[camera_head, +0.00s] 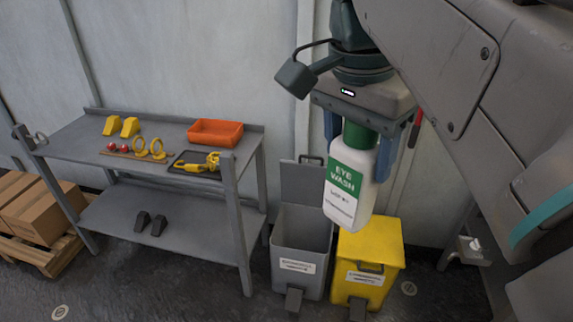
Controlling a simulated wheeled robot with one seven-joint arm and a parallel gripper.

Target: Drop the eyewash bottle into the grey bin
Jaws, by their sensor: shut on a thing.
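The eyewash bottle (349,183) is white with a green cap and a green label reading "EYE WASH". It hangs upright, cap up, in my gripper (361,150), whose blue fingers are shut on it near the cap. The grey bin (299,266) stands on the floor with its lid (303,184) raised at the back and its top open. In the picture the bottle is right of the grey bin's opening and overlaps the yellow bin behind it. The bottle's height above the bins is hard to judge from this view.
A yellow bin (389,241) with its lid shut stands right of the grey bin. A grey workbench (160,208) to the left holds an orange tray (215,133), yellow items and a dark tray (180,170). Cardboard boxes (48,218) lie on a pallet at far left. A wall stands behind.

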